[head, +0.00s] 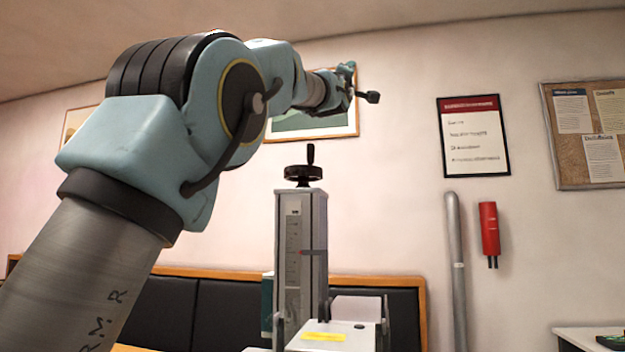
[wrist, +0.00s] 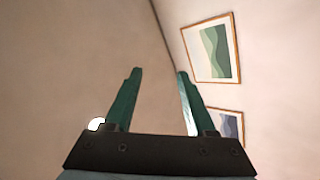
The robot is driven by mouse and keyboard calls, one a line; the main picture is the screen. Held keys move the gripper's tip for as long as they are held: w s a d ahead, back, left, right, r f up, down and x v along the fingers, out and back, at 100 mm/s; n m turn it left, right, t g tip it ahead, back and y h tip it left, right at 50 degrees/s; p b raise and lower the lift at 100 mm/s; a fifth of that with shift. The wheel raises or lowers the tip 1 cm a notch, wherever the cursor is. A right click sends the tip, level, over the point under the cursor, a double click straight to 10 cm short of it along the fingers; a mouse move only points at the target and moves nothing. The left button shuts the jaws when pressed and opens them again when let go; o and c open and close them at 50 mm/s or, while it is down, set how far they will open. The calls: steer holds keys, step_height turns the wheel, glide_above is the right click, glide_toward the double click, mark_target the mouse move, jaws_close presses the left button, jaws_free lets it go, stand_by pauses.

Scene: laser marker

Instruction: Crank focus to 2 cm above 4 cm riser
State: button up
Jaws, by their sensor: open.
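The laser marker's grey column (head: 301,250) stands upright at the centre of the head view. A black handwheel with an upright crank knob (head: 304,170) sits on its top. A scale runs down the column's front face, with a dark pointer (head: 312,252) about midway; its numbers are too small to read. The pale marker head (head: 335,335) with a yellow label is at the bottom edge. My gripper (head: 360,84) is up and to the right of the handwheel, apart from it. In the wrist view its two green fingers (wrist: 158,85) are spread and empty. The riser is not in view.
Framed pictures (wrist: 210,48), a notice (head: 474,136) and a corkboard (head: 590,130) hang on the wall. A black padded bench (head: 225,310) stands behind the column. Space around the handwheel looks clear.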

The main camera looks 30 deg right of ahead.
steer(key=s+a+f+m+g+y+b, duration=0.1)
steer(key=a+f+m+g+y+b, duration=0.2)
steer(key=f, duration=0.4)
steer(key=s+a+f+m+g+b, duration=0.1)
steer(key=f+m+g+b, duration=0.1)
steer(key=f+m, duration=0.3)
steer(key=m+t+y+b, duration=0.2)
steer(key=y+b, duration=0.1)
steer(key=y, duration=0.3)
glide_toward(312, 153)
steer(key=x, duration=0.4)
steer(key=p+x, duration=0.1)
steer(key=x, duration=0.2)
steer(key=r+p+x, duration=0.1)
steer(key=p+x, duration=0.1)
steer(key=x, duration=0.1)
steer(key=p+x, duration=0.2)
steer(key=shift+w+r, duration=0.2)
steer(key=shift+w, duration=0.25)
steer(key=shift+w+d+f, duration=0.15)
steer(key=shift+w+d, duration=0.2)
steer(key=shift+w, duration=0.1)
jaws_close()
